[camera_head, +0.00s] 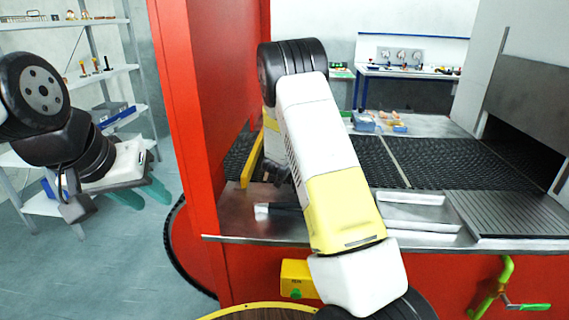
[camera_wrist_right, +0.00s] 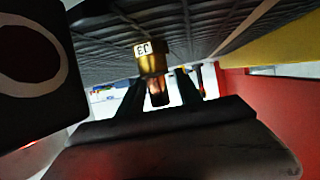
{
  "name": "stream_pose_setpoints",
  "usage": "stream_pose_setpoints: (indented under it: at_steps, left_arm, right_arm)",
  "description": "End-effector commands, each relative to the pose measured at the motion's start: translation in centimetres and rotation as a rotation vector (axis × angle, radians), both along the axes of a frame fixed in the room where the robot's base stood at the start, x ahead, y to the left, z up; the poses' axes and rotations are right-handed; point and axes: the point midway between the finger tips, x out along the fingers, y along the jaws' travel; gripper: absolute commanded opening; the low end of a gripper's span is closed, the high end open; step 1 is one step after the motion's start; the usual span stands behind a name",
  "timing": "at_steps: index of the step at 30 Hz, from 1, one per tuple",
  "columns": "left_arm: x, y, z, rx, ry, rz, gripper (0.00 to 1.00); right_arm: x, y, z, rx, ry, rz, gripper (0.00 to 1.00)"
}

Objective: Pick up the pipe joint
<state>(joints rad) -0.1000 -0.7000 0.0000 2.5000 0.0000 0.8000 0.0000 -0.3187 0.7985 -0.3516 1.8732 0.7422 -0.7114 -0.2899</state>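The pipe joint (camera_wrist_right: 152,62), a brass and copper-coloured piece with a white label, shows in the right wrist view, which appears upside down with the mesh belt at the top. It is at the mesh belt surface, between the two dark fingers of my right gripper (camera_wrist_right: 160,92). Gaps show beside it, so the fingers look open around it and not closed on it. In the head view my right arm hides the pipe joint and most of the right gripper. My left gripper (camera_head: 140,195), with teal fingers apart, is empty at the left, over the floor.
The dark mesh belt (camera_head: 440,163) runs behind a steel ledge with a shallow metal tray (camera_head: 410,212). A red post (camera_head: 190,120) stands left of my right arm. A yellow rail (camera_head: 252,160) borders the belt. Shelves (camera_head: 100,74) stand at left. Small goods (camera_head: 390,124) lie beyond the belt.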

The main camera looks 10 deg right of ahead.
Motion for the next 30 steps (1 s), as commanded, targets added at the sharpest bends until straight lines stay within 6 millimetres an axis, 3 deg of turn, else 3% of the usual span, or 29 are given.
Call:
stream_pose_setpoints:
  at_steps: [1, 6, 19, 30]
  left_arm:
    - [0.0, 0.0, 0.0, 0.000, 0.000, 0.000, 0.36]
    - [0.0, 0.0, 0.0, 0.000, 0.000, 0.000, 0.36]
    - [0.0, 0.0, 0.0, 0.000, 0.000, 0.000, 0.36]
    - [0.0, 0.0, 0.0, 0.000, 0.000, 0.000, 0.36]
  right_arm:
    - [0.0, 0.0, 0.0, 0.000, 0.000, 0.000, 0.29]
    - [0.0, 0.0, 0.0, 0.000, 0.000, 0.000, 0.00]
    - [0.0, 0.0, 0.7, 0.000, -0.003, 0.001, 0.00]
    - [0.1, 0.1, 7.6, 0.001, -0.007, 0.000, 0.00]
